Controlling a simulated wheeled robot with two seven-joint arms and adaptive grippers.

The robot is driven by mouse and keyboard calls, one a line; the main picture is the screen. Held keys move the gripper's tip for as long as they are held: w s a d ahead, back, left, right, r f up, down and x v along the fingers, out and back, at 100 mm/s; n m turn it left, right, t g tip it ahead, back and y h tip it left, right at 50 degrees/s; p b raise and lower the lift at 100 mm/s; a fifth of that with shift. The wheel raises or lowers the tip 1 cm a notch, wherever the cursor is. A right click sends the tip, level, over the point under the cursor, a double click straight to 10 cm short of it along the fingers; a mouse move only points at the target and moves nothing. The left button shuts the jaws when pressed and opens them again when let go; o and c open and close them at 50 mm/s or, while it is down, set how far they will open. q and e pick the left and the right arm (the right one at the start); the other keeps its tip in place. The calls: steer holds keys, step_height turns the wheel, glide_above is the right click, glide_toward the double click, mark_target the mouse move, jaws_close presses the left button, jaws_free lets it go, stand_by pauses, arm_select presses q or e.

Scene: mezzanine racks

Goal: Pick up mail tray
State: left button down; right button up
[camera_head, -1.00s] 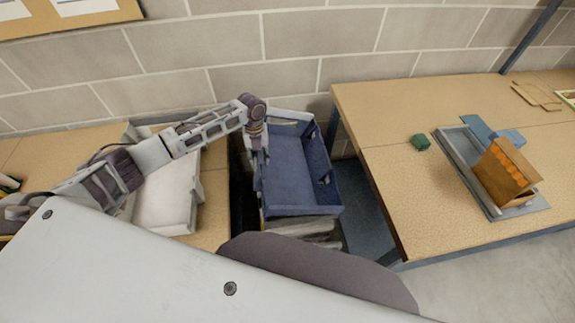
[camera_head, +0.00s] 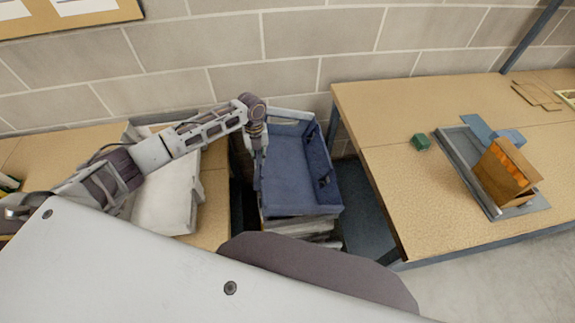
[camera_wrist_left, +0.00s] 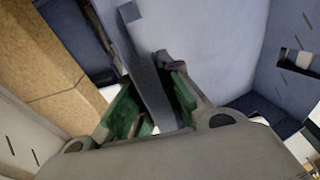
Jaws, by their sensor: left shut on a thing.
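The blue mail tray (camera_head: 288,180) is an open box in the gap between two tables in the head view. It seems to rest on or just above pale trays beneath it; I cannot tell if they touch. My left gripper (camera_head: 258,186) reaches down to its left wall. In the left wrist view, my left gripper's green-lined fingers (camera_wrist_left: 152,100) are shut on the wall of the blue tray (camera_wrist_left: 205,40), one finger on each side. The fingertips are largely hidden in the head view. My right gripper is in neither view.
A pale tray (camera_head: 168,200) stands on the left table (camera_head: 214,215). The right table (camera_head: 400,180) holds a small green object (camera_head: 420,142), a grey tray (camera_head: 460,150) and an orange-brown box (camera_head: 506,172). A block wall (camera_head: 300,50) closes off the back.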

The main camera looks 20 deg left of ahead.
arm_select(q)
steer(key=shift+w+r, duration=0.1)
steer(key=shift+r, duration=0.15)
steer(key=shift+r, duration=0.4)
steer(key=shift+r+b, duration=0.4)
steer(key=shift+r, duration=4.1)
steer(key=shift+f, duration=0.2)
steer(key=shift+f+t+h+p, duration=0.3)
steer(key=shift+f+h+p, duration=0.55)
steer(key=shift+f+h, duration=0.1)
steer(key=shift+a+f+t+h+p, duration=0.3)
steer(key=shift+f+t+h+p, duration=0.3)
steer(key=shift+f, duration=0.3)
steer(key=shift+f, duration=0.2)
